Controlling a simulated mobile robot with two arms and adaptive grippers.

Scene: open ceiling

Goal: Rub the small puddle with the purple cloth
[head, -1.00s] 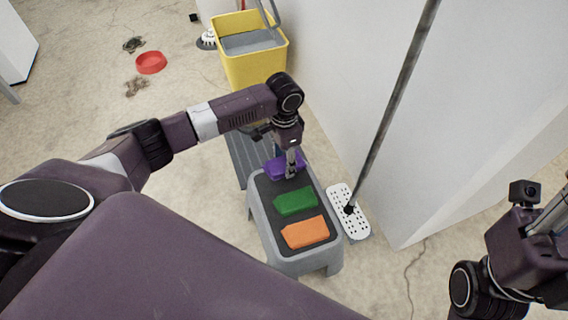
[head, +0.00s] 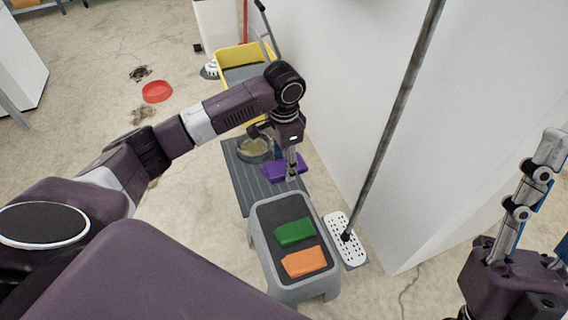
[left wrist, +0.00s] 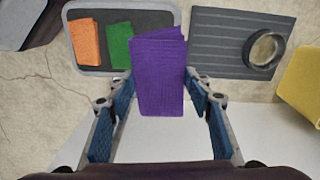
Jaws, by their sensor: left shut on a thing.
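The purple cloth (head: 284,168) is folded and held between the fingers of my left gripper (head: 291,176). It is off the grey stool, in front of the ribbed grey mat in the head view. In the left wrist view the purple cloth (left wrist: 158,75) sits between the two blue-padded fingers. I cannot single out a puddle for certain; a dark patch (head: 140,73) and a brownish patch (head: 144,113) lie on the floor at the upper left. My right gripper (head: 540,215) is at the right edge, partly cut off, and its opening is unclear.
A grey stool (head: 262,270) carries a green cloth (head: 295,232) and an orange cloth (head: 303,262). A round dish (head: 254,150) is on the ribbed mat (head: 240,184).

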